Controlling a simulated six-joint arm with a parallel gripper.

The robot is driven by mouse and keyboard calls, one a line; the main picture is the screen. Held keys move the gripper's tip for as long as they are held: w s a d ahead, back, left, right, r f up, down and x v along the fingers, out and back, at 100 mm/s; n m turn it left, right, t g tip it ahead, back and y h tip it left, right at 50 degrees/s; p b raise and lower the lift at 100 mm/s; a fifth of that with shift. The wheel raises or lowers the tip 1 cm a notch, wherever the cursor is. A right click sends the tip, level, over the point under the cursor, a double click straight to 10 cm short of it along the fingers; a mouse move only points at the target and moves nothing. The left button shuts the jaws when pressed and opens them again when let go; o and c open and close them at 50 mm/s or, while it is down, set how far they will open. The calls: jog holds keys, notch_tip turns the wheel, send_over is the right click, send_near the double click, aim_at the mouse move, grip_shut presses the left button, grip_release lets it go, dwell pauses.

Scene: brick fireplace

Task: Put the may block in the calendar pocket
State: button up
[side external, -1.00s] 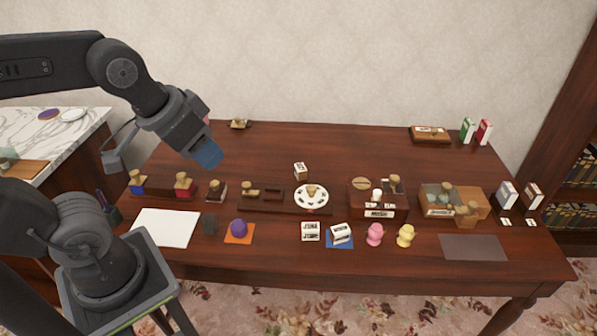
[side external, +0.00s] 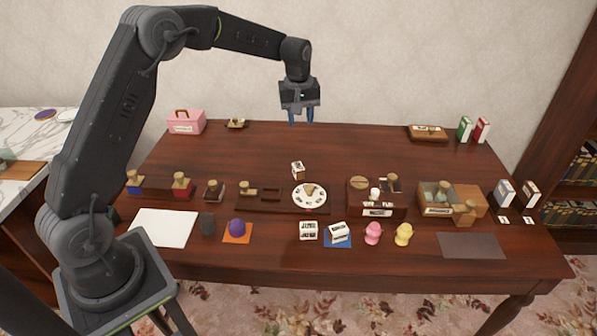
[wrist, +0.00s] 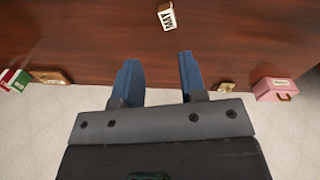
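The may block (side external: 298,170) is a small white-faced block with wood-coloured sides, standing on the table behind the round white dial. In the wrist view, the block (wrist: 166,17) shows the word MAY at the top. My gripper (side external: 301,119) hangs above the back of the table, fingers down, behind and above the block. It is open and empty; the wrist view shows a gap between the blue fingers (wrist: 158,62). A long dark wooden stand (side external: 283,206) in front of the block has a small framed recess left of the dial; I cannot tell whether this is the calendar pocket.
Stamps with wooden knobs stand left and right of the dial. Lettered white blocks (side external: 309,231), a pink figure (side external: 373,233) and a yellow figure (side external: 403,234) line the front. A pink case (side external: 187,122) stands back left. The table behind the block is clear.

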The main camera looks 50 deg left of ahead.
jog(key=n+g, duration=0.1)
jog(key=n, duration=0.1)
send_over(301, 170)
notch_tip(301, 170, down, 8)
notch_tip(301, 170, down, 14)
jog(key=shift+f, duration=0.1)
jog(key=c, duration=0.6)
